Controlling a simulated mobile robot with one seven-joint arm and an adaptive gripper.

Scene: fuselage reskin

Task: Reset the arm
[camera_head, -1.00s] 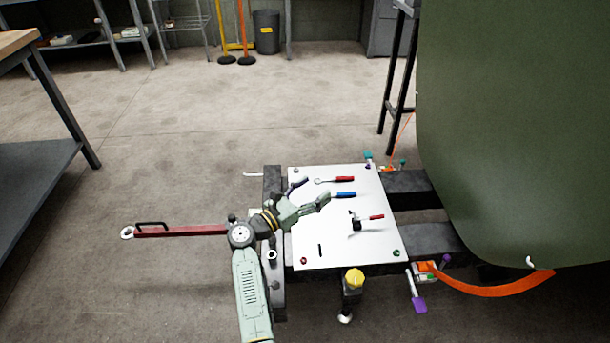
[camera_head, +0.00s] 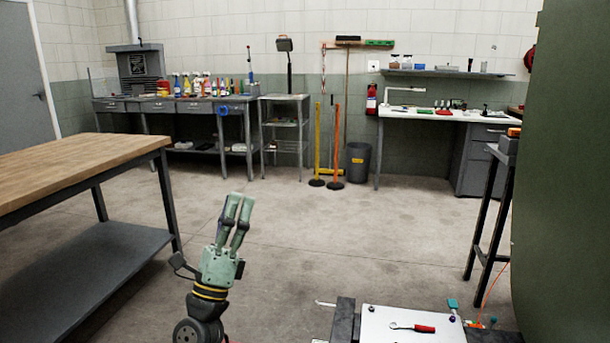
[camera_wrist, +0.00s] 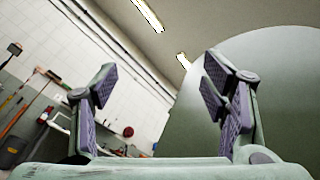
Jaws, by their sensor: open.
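My gripper (camera_head: 234,222) stands upright in the lower left middle of the head view, with its fingers pointing up. It is well clear of the white board and holds nothing that I can see. In the wrist view my gripper (camera_wrist: 165,100) shows its two fingers wide apart, with nothing between them. Behind them are the ceiling, the wall and the large green curved panel (camera_wrist: 265,85). Most of my arm is below the lower edge of the head view.
The white board (camera_head: 385,328) with a red-handled wrench (camera_head: 412,327) is at the bottom right. The green panel (camera_head: 562,170) fills the right edge. A wood-topped table (camera_head: 85,170) stands at the left. The floor between is clear, with benches along the back wall.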

